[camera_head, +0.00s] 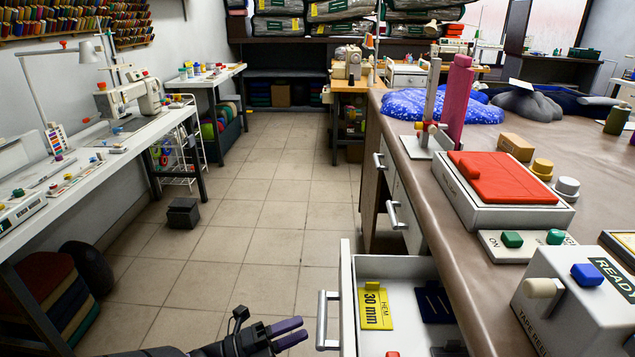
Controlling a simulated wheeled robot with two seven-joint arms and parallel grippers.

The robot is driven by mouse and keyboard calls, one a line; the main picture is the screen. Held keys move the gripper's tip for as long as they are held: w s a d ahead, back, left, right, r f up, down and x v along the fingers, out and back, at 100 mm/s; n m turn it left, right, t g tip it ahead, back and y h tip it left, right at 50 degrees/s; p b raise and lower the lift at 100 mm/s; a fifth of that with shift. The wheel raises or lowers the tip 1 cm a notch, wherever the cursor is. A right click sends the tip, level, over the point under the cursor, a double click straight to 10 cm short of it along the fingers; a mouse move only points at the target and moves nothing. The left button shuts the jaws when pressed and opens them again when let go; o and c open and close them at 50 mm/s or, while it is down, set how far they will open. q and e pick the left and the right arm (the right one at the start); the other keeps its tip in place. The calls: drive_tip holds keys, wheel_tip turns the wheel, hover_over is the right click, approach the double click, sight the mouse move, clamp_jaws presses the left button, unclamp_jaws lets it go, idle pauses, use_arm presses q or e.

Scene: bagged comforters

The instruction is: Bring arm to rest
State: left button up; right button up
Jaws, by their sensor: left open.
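My left gripper (291,333) is at the bottom centre of the head view, with its arm coming in from the lower left. Its dark fingers with purplish tips point right and stand a little apart, with nothing seen between them. It is over the tiled floor, just left of the handle of an open drawer (402,268). I cannot see contact between gripper and handle. My right gripper does not show.
Right is a brown worktop (405,110) with a red-topped device (500,178) and a tape reel box (575,305). A white sewing table (95,165) stands left. The tiled aisle (250,190) is mostly clear, except a dark block (183,213).

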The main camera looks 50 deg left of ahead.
use_arm(q)
drive_tip(key=s+d+f+n+g+y, duration=0.1)
drive_tip(key=s+f+n+g+y, duration=0.4)
drive_tip(key=f, duration=0.6)
drive_tip(key=s+d+f+n+g+y, duration=0.2)
drive_tip(key=s+f+n+g, duration=0.2)
drive_tip(key=s+f+n, duration=0.5)
drive_tip(key=s+d+f+n+g, duration=0.3)
drive_tip(key=s+d+f+g, duration=0.7)
drive_tip(key=s, duration=0.3)
drive_tip(key=shift+s+d+f+n+g, duration=0.15)
drive_tip(key=shift+s+f+n+g, duration=0.2)
drive_tip(key=shift+f, duration=0.3)
